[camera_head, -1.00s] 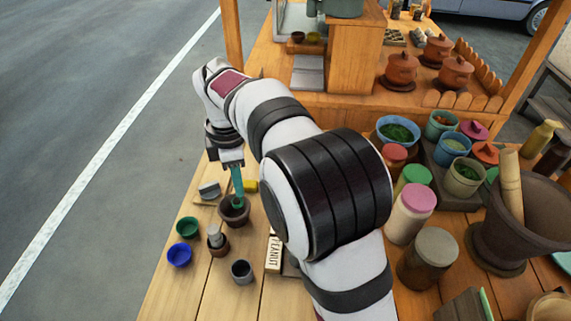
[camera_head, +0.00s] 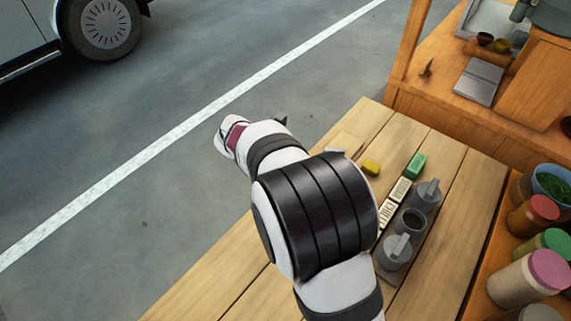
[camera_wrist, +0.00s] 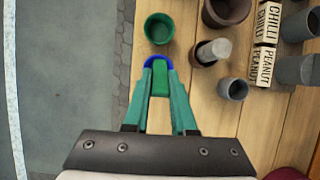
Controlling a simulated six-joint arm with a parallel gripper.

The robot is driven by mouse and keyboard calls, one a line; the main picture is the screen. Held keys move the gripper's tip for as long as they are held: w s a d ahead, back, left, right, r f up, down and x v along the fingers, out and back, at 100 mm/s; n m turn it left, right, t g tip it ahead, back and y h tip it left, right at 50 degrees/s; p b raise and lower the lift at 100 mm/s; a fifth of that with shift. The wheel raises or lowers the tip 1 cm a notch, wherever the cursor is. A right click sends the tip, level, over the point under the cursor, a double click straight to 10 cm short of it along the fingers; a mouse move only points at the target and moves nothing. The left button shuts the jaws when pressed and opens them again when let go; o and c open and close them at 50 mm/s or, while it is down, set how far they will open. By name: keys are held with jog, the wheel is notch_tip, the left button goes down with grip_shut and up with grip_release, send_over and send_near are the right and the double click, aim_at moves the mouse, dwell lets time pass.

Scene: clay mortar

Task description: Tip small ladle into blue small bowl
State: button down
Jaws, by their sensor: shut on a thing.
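In the wrist view my gripper (camera_wrist: 159,82) points at the table with its two teal fingers close together. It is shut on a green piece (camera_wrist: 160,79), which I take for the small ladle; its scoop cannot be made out. The blue small bowl (camera_wrist: 157,61) shows only as a blue rim just beyond the fingertips, mostly hidden by the fingers and the green piece. Whether the ladle is over or inside the bowl cannot be told. In the head view my arm hides the gripper, ladle and bowl.
A green bowl (camera_wrist: 159,28) stands just beyond the blue one. To the right are a brown cup with a grey piece (camera_wrist: 212,50), a grey cup (camera_wrist: 233,89) and labelled blocks (camera_wrist: 268,22). The table's left edge is close, with pavement beyond.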

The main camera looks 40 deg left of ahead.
jog(key=shift+s+f+t, duration=0.55)
jog(key=shift+f+t, duration=0.05)
jog(key=shift+t, duration=0.55)
jog(key=shift+s+f+t, duration=0.55)
jog(key=shift+t, duration=0.65)
jog(key=shift+s+f+t, duration=0.55)
jog(key=shift+f+t, duration=0.05)
jog(key=shift+t, duration=0.55)
jog(key=d+r+m+g, duration=0.2)
jog(key=d+r+g, duration=0.1)
jog(key=d+g, duration=0.3)
jog(key=w+a+g, duration=0.2)
jog(key=w+a+r+n+g, duration=0.1)
jog(key=g, duration=0.1)
jog(key=w+a+r+g, duration=0.1)
jog(key=w+a, duration=0.1)
jog(key=shift+w+a+r+n+g, duration=0.25)
jog(key=shift+w+a+n+g, duration=0.05)
jog(key=shift+w+n+g, duration=0.1)
jog(key=shift+w+a+r, duration=0.2)
jog(key=shift+w+r, duration=0.05)
jog(key=shift+r, duration=0.1)
